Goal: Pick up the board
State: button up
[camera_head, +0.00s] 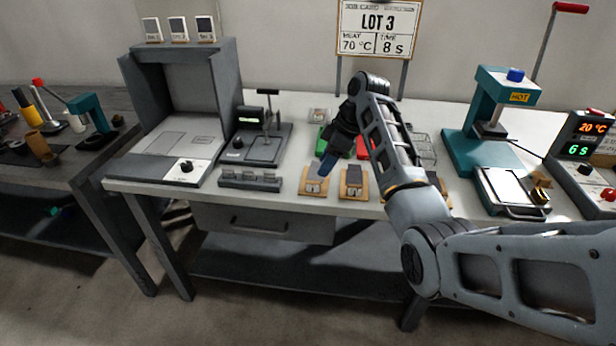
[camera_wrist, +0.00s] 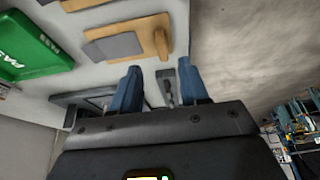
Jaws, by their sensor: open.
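I cannot tell which one the task means. My gripper (camera_head: 326,166) is above the left board and partly hides it. In the wrist view my gripper (camera_wrist: 163,88) shows two blue fingers spread apart, with nothing held between them. A wooden board with a grey patch (camera_wrist: 120,45) lies beyond the fingertips in that view, apart from them. Part of another board (camera_wrist: 85,4) shows at the top edge.
A green tray (camera_wrist: 30,48) and a red one (camera_head: 362,148) lie behind the boards. A grey slotted rack (camera_head: 250,181) is to the left, near a small press (camera_head: 262,145). A teal press (camera_head: 490,125) stands right. My forearm crosses the table's right half.

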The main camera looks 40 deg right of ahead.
aim_at(315, 182)
jog(key=shift+a+p+x, duration=0.2)
jog(key=shift+p+x, duration=0.3)
jog(key=shift+x, duration=3.05)
jog(key=shift+s, duration=0.1)
grip_shut()
